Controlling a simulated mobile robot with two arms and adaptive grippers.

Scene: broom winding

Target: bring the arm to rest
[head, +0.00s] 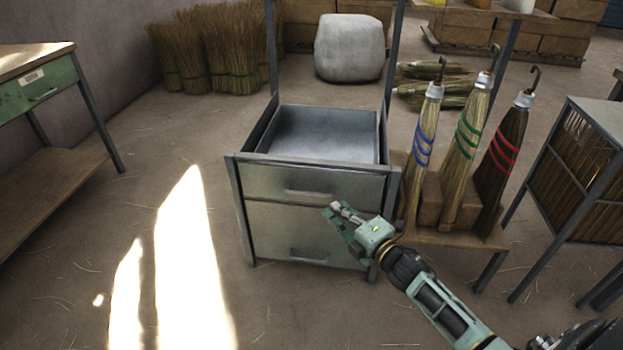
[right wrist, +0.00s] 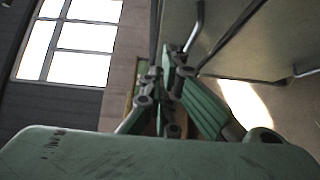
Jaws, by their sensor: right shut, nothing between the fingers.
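My right arm comes in from the lower right in the head view. Its green gripper (head: 340,217) is in front of the grey metal drawer cabinet (head: 263,218), by the right part of its drawer fronts. The gripper is shut and empty. In the right wrist view the fingers (right wrist: 172,88) are together, with the metal drawer front (right wrist: 245,45) and its bar handle (right wrist: 192,28) close beside them. I cannot tell whether the gripper touches the cabinet. My left gripper is not in view.
Three brooms with blue (head: 424,145), green (head: 467,140) and red (head: 503,150) bands stand on a low wooden bench (head: 470,238) right of the cabinet. A green-drawered table (head: 42,92) stands at left. A dark rack (head: 575,150) stands at right. The floor in front is clear.

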